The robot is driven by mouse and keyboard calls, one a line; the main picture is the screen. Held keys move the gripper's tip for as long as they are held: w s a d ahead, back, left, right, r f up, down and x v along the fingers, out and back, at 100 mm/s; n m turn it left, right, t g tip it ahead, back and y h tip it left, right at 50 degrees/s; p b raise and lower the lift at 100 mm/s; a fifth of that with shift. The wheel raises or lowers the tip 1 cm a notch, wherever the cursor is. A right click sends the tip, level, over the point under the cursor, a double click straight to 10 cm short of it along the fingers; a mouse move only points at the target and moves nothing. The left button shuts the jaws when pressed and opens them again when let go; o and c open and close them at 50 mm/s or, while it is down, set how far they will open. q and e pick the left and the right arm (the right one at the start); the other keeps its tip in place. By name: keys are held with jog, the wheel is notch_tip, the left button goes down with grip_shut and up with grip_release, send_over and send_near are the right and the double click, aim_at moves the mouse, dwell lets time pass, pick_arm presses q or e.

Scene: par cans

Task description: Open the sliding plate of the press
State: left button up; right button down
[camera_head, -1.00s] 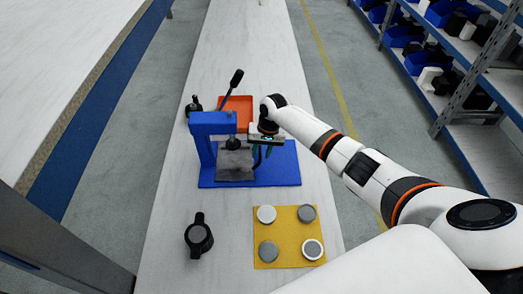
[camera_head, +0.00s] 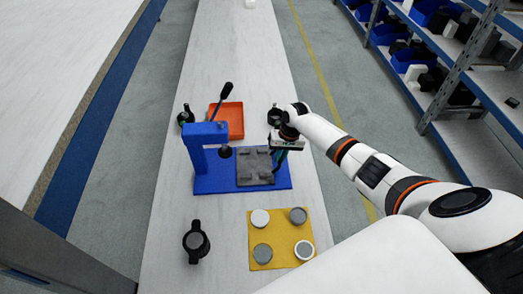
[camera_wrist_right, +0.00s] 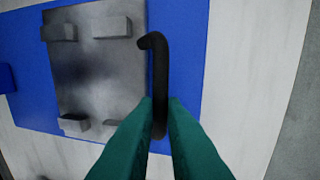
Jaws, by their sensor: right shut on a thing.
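The blue press (camera_head: 208,160) stands on the white table, with a black lever tilted up at its top. Its grey sliding plate (camera_head: 250,168) lies on the blue base, out to the right of the pressing head, with several small blocks on its top. The plate also shows in the right wrist view (camera_wrist_right: 100,75). My right gripper (camera_head: 277,160) is at the plate's right side. In the right wrist view its green fingers (camera_wrist_right: 160,115) are shut on the black hooked handle (camera_wrist_right: 158,65). My left gripper is not in view.
A yellow mat (camera_head: 281,234) with several round discs lies in front of the press. A black round tool (camera_head: 196,241) stands at the front left. An orange tray (camera_head: 233,118) and a dark object (camera_head: 185,115) are behind the press. Shelves (camera_head: 455,70) stand at the right.

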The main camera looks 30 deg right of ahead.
jog(key=shift+s+d, duration=0.25)
jog(key=shift+d, duration=0.25)
jog(key=shift+s+d, duration=0.25)
jog(key=shift+d, duration=0.25)
jog(key=c, duration=1.5)
grip_release()
jog(key=r, duration=0.4)
jog(key=d+r, duration=0.1)
jog(key=r, duration=0.3)
jog(key=s+d+r, duration=0.1)
jog(key=r, duration=0.2)
jog(key=shift+r, duration=0.4)
